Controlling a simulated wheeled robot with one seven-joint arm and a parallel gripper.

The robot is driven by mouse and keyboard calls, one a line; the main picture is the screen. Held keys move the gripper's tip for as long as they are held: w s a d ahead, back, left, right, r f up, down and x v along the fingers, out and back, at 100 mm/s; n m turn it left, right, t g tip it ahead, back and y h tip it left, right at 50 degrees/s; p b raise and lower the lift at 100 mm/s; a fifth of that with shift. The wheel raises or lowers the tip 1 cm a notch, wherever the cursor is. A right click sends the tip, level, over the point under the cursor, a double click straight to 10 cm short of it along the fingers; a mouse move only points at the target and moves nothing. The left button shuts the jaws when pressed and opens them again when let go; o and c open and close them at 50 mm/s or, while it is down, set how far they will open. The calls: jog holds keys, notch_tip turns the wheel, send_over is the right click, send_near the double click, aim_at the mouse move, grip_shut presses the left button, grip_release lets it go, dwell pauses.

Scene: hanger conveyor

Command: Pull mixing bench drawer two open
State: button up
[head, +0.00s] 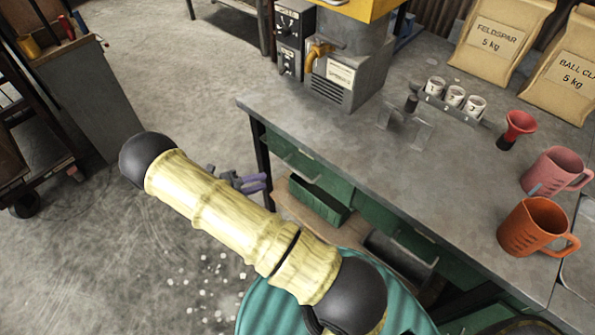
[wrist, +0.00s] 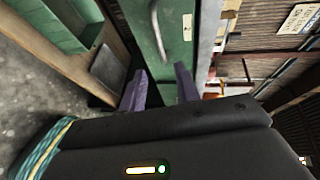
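The grey-topped mixing bench (head: 345,165) has green drawer fronts along its side. One green drawer front (head: 300,160) with a metal handle lies near the left corner, and another drawer front (head: 395,228) is further right. I cannot read any drawer number. My gripper (head: 258,183) is beside the bench's left end, below the top, its purple fingers pointing at the bench. In the wrist view, my gripper (wrist: 160,78) is open and empty, facing a green drawer front (wrist: 172,42). Its curved handle (wrist: 157,30) lies ahead of the fingertips, apart from them.
A green bin (head: 318,200) stands on the wooden shelf under the bench. On top are an orange mug (head: 533,228), a pink jug (head: 553,172), a red funnel (head: 519,125), small cups (head: 455,96) and a grey machine (head: 345,75). Floor left of the bench is mostly clear.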

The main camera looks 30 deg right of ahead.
aim_at(296, 172)
jog(key=d, duration=0.4)
jog(key=d+f+p, duration=0.1)
jog(key=d, duration=0.4)
jog(key=d+f, duration=0.1)
jog(key=d, duration=0.3)
jog(key=shift+s+d+f, duration=0.15)
jog(key=shift+s+f, duration=0.05)
jog(key=shift+s, duration=0.15)
grip_shut()
